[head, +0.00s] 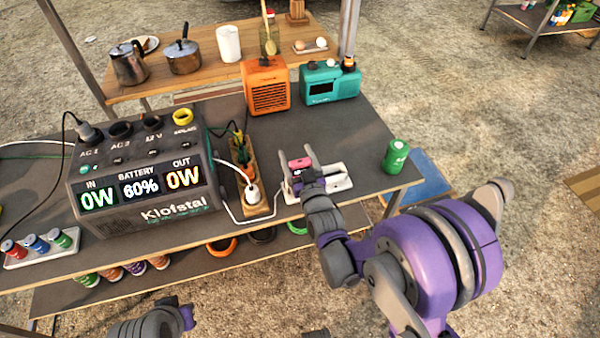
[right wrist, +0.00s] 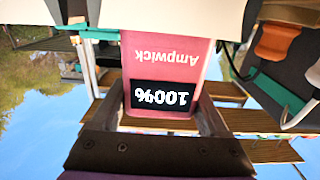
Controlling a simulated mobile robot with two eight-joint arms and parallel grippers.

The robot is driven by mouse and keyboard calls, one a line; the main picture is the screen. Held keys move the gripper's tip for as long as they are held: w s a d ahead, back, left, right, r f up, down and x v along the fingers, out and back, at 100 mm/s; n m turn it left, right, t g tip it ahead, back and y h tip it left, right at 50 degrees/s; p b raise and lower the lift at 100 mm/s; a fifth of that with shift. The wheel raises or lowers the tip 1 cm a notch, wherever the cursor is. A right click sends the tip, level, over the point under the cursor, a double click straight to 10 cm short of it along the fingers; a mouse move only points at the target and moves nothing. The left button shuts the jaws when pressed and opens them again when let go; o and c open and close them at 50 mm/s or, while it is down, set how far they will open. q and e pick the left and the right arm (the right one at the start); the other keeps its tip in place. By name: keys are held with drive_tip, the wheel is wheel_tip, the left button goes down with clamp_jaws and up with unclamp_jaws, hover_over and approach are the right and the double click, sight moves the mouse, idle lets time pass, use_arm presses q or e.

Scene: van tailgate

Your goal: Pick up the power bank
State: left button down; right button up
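The pink power bank (right wrist: 165,65) fills the middle of the right wrist view, upside down in that picture, with "Ampwick" and "100%" on its face. In the head view the power bank (head: 300,163) shows at the white dock (head: 337,185) on the table. My right gripper (head: 299,168) is at the power bank, its fingers spread wide, one on each side. In the right wrist view the fingers of my right gripper (right wrist: 164,100) flank the power bank closely; firm contact is not clear. My left gripper (head: 165,318) is at the bottom edge, far from it, its fingers unclear.
A large Klofstal power station (head: 145,175) stands left, with a power strip (head: 258,205) and white plug beside the dock. A green can (head: 395,157) stands right of the dock. An orange radio (head: 265,85) and a teal radio (head: 330,82) stand behind.

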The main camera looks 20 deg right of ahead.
clamp_jaws()
wheel_tip(320, 180, up, 11)
drive_tip(key=p, duration=0.4)
drive_tip(key=w+d+r+p, duration=0.2)
drive_tip(key=w+d+p, duration=0.1)
drive_tip(key=w+p, duration=0.4)
drive_tip(key=shift+w+r+h, duration=0.3)
drive_tip(key=shift+w+r, duration=0.1)
drive_tip(key=shift+w, duration=0.45)
